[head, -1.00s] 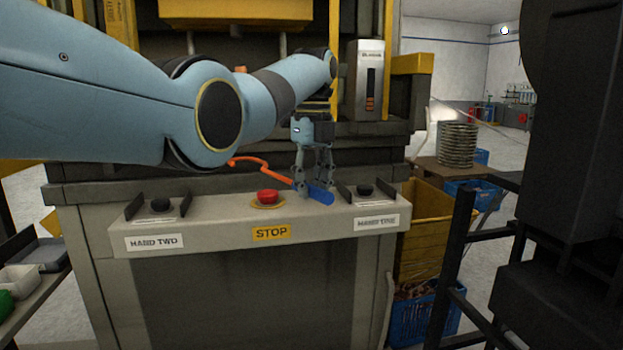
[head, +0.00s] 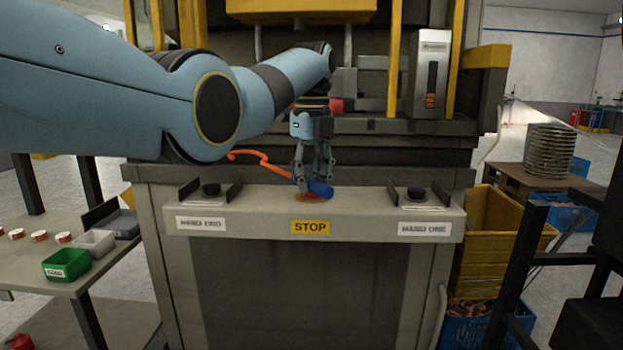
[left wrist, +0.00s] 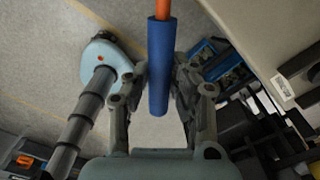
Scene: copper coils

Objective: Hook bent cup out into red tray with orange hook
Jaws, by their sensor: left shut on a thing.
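The orange hook (head: 262,163) has a bent orange rod and a blue handle (head: 320,188). My left gripper (head: 312,178) is shut on the blue handle and holds the hook in front of the press, above the ledge with the STOP sign. In the left wrist view the blue handle (left wrist: 160,60) lies between the fingers, with the orange rod running out at the top. A red thing (head: 336,105) shows partly behind my left arm inside the press; I cannot tell whether it is the red tray. I cannot make out the bent cup. My right gripper is not in view.
The press ledge (head: 250,228) carries two black buttons and a red stop button partly covered by the handle. A side table (head: 110,262) at left holds several copper pieces, a green bin (head: 66,265) and a white bin (head: 94,243). A yellow crate (head: 490,240) stands at right.

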